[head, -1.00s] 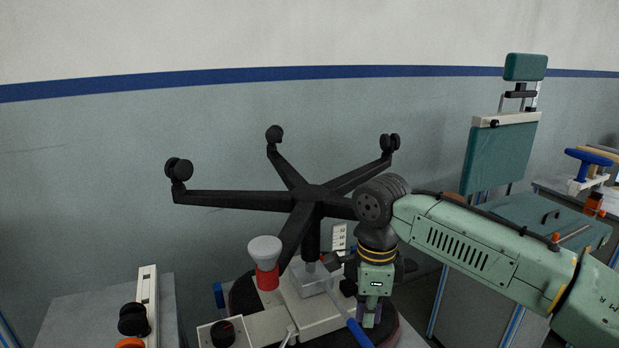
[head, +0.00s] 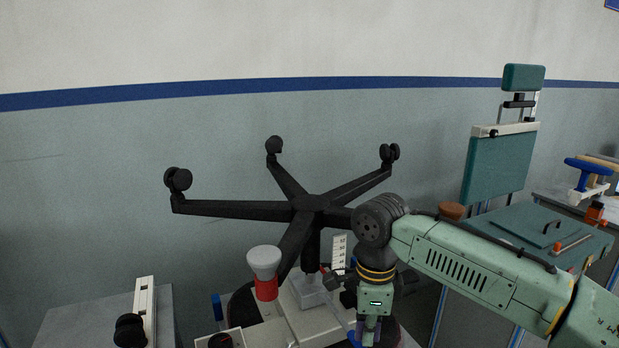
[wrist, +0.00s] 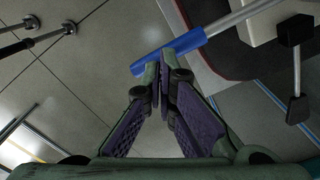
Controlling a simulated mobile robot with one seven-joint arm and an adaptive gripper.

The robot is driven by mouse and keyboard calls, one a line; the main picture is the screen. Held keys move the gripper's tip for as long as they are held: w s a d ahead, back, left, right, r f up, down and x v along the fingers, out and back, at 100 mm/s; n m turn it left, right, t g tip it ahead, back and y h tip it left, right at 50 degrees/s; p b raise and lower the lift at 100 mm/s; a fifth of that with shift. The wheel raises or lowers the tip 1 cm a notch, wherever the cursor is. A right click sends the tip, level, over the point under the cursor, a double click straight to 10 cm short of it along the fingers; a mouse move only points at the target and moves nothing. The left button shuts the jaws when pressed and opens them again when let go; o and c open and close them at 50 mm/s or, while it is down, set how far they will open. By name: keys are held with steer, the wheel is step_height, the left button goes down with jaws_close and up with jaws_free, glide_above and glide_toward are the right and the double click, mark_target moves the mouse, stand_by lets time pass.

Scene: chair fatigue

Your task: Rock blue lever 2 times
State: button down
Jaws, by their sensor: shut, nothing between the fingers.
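The blue lever is a blue grip on a thin grey rod. In the wrist view its blue grip (wrist: 172,54) lies just beyond my fingertips, and the rod runs to the upper right toward the machine. In the head view only a small bit of the blue grip (head: 353,338) shows at the bottom edge, beside my gripper (head: 368,338). My gripper points down and is shut and empty. In the wrist view the fingertips (wrist: 158,72) overlap the grip's near edge; I cannot tell whether they touch it.
An upturned black five-arm chair base (head: 310,203) stands on the machine, with a red and grey knob (head: 265,272) at its left. A grey table (head: 85,320) is at lower left. A teal chair (head: 500,165) stands at right. Open floor (wrist: 75,75) shows left of the lever.

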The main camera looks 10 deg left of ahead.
steer(key=shift+f, duration=0.15)
stand_by(0.5)
steer(key=shift+a+f+b, duration=0.1)
steer(key=shift+f+b, duration=1.55)
steer(key=shift+f, duration=1.25)
steer(key=shift+d+r+p, duration=0.2)
steer(key=shift+r+p, duration=1.95)
steer(key=shift+a+r+p, duration=0.1)
steer(key=shift+r+p, duration=0.45)
steer(key=shift+r, duration=0.05)
steer(key=shift+r+p, duration=0.35)
steer(key=shift+f+b, duration=0.65)
steer(key=shift+f, duration=0.55)
steer(key=shift+f, duration=0.1)
